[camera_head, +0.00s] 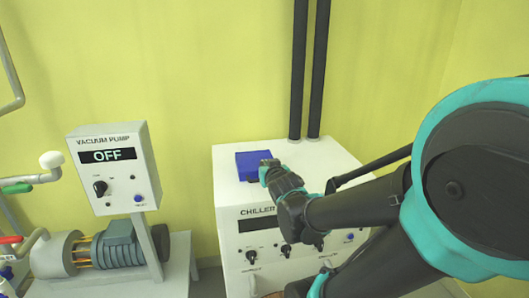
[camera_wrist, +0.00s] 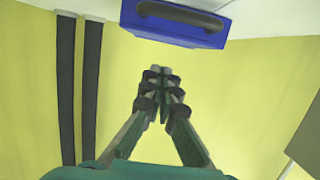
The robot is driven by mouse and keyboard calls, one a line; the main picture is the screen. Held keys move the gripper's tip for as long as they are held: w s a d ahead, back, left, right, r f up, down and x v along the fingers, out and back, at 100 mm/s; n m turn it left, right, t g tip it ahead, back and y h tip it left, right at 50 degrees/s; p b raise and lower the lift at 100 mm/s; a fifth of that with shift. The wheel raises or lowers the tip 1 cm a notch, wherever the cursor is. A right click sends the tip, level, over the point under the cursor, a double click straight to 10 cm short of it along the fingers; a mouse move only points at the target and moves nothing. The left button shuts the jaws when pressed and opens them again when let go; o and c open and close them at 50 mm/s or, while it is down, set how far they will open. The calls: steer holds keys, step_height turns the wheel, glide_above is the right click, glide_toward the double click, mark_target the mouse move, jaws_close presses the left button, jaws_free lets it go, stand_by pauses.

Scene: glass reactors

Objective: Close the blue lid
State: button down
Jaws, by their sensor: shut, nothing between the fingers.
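The blue lid (camera_head: 252,164) is on the top of the white chiller (camera_head: 228,243), towards its left back.
Two black vertical pipes (camera_head: 308,70) rise behind the chiller top. A vacuum pump box (camera_head: 115,170) reading OFF stands at the left, above a motor. A yellow wall (camera_head: 200,60) is behind. The chiller top left of the lid is clear.

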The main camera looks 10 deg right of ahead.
steer(key=shift+s+f, duration=0.2)
steer(key=shift+f, duration=1.15)
steer(key=shift+s+f, duration=0.15)
steer(key=shift+f, duration=1.2)
